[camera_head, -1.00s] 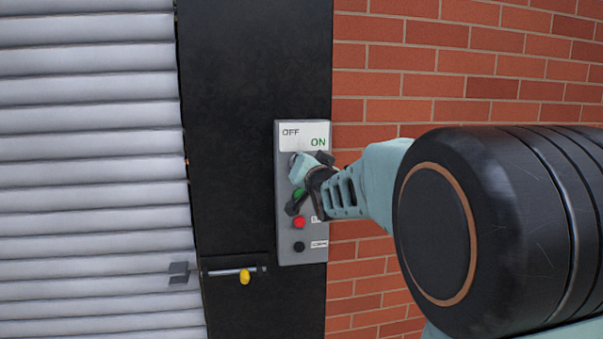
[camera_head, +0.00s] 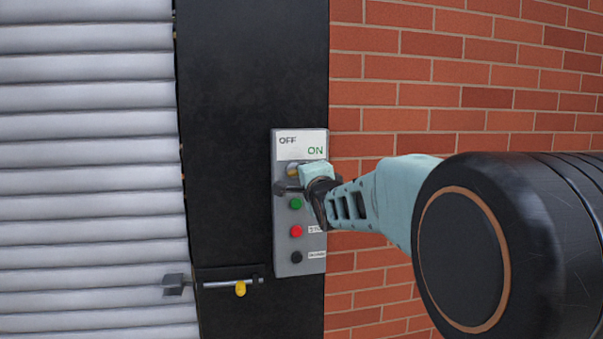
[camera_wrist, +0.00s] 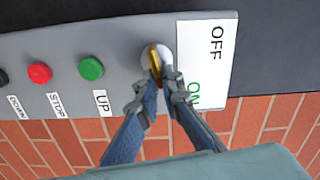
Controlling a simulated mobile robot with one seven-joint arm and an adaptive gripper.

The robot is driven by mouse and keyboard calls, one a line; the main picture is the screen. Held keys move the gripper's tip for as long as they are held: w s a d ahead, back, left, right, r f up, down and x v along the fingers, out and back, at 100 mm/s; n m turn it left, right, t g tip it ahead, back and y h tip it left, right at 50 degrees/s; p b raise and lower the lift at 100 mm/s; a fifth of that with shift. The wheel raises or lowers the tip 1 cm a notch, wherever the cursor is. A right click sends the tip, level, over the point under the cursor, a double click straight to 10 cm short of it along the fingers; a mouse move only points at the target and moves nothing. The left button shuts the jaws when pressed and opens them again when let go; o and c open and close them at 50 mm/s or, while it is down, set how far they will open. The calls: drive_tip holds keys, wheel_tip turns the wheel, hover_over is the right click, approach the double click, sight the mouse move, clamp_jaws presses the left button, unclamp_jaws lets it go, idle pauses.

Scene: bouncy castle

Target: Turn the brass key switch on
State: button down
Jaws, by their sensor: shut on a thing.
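The brass key switch (camera_wrist: 154,60) sits on a pale round base between the green button and the OFF/ON label in the wrist view. My gripper (camera_wrist: 159,80) has its two fingertips on either side of the brass key, shut on it. The white label (camera_head: 301,146) reads OFF at left and ON in green at right. In the wrist view the key lies roughly across the panel's length, slightly tilted.
The grey control panel (camera_head: 283,255) also bears a green button (camera_head: 296,203), a red button (camera_head: 296,231) and a black button (camera_head: 296,257) below the switch. A bolt with a yellow knob (camera_head: 240,289) lies lower left. A shutter (camera_head: 85,180) stands left, a brick wall (camera_head: 455,80) right.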

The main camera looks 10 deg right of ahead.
drive_tip(key=shift+m, duration=1.1)
drive_tip(key=c, duration=2.1)
unclamp_jaws()
drive_tip(key=shift+f, duration=0.1)
wheel_tip(320, 180, up, 9)
drive_tip(key=shift+s+f, duration=0.1)
drive_tip(key=shift+f, duration=0.1)
drive_tip(key=shift+d+r, duration=0.1)
drive_tip(key=shift+r, duration=0.65)
